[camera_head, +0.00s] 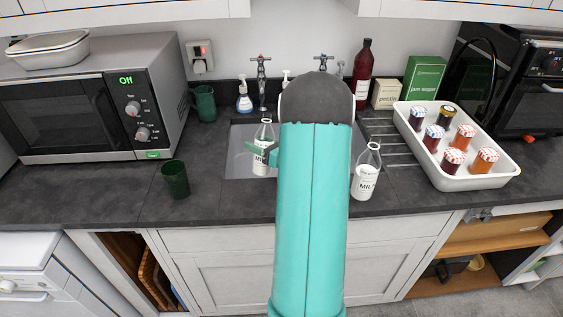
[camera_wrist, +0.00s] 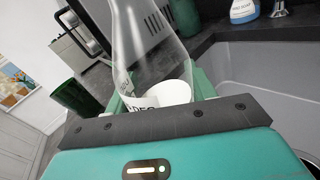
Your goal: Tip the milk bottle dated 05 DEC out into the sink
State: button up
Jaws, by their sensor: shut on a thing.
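A clear glass milk bottle (camera_head: 265,132) with a white label is in my gripper (camera_head: 259,153), in front of the sink basin in the head view. The bottle looks about upright, with white milk low inside. In the wrist view the bottle (camera_wrist: 148,45) stands between the two green fingers of my gripper (camera_wrist: 160,98); its label shows "DEC", the day number hidden. A second milk bottle (camera_head: 366,178) stands on the counter right of my arm; its date is not readable. The grey sink (camera_head: 238,150) is partly hidden by my arm; it also shows in the wrist view (camera_wrist: 265,75).
A green tumbler (camera_head: 175,179) stands on the counter left of the sink, near the microwave (camera_head: 90,100). Taps (camera_head: 261,75) and a soap bottle (camera_head: 244,98) are behind the sink. A white tray (camera_head: 480,182) of jars is at right.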

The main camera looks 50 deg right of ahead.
aim_at(256, 134)
notch_tip(256, 134, up, 3)
jog(key=shift+r+m, duration=0.15)
jog(key=shift+m, duration=0.95)
jog(key=shift+d+f+m, duration=0.2)
jog(key=shift+f+m, duration=0.15)
jog(key=shift+m, duration=0.25)
jog(key=shift+f+m, duration=0.1)
jog(key=shift+m, duration=0.5)
jog(key=shift+f+m, duration=0.15)
jog(key=shift+m, duration=0.15)
jog(key=shift+a+m, duration=0.35)
jog(key=shift+m, duration=0.25)
jog(key=shift+s+a+r+m+y, duration=0.1)
jog(key=shift+a+r+m+y, duration=0.25)
jog(key=shift+r+m, duration=0.4)
jog(key=f+m, duration=0.1)
jog(key=a+f+m, duration=0.1)
jog(key=f+m, duration=0.1)
jog(key=shift+f, duration=0.2)
jog(key=shift+d+m+g, duration=0.3)
jog(key=shift+d+m, duration=0.1)
jog(key=shift+m, duration=0.45)
